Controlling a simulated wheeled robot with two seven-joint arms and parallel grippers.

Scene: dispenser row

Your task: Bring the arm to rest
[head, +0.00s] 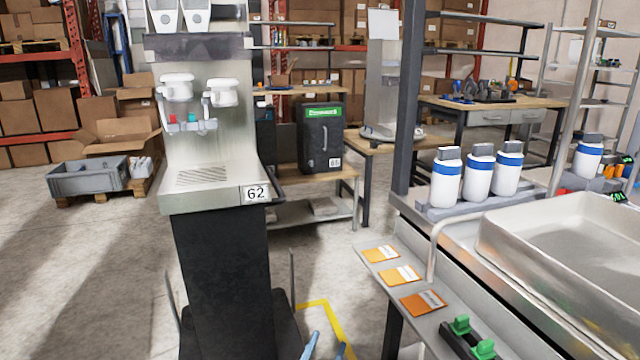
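My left gripper (326,351) shows only as two light blue fingertips at the bottom edge, just left of centre. The tips stand apart with bare floor and a yellow line between them, so it looks open with nothing between the tips. The rest of that gripper and its arm are cut off by the lower edge. It is right of the foot of the grey dispenser (212,140) marked 62, and left of the shelf with orange cards. My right gripper is not in view.
A metal counter at the right holds several white bottles (446,178) with blue bands and a steel basin (570,235). Orange cards (400,274) and a green-topped black holder (468,340) lie on its lower shelf.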

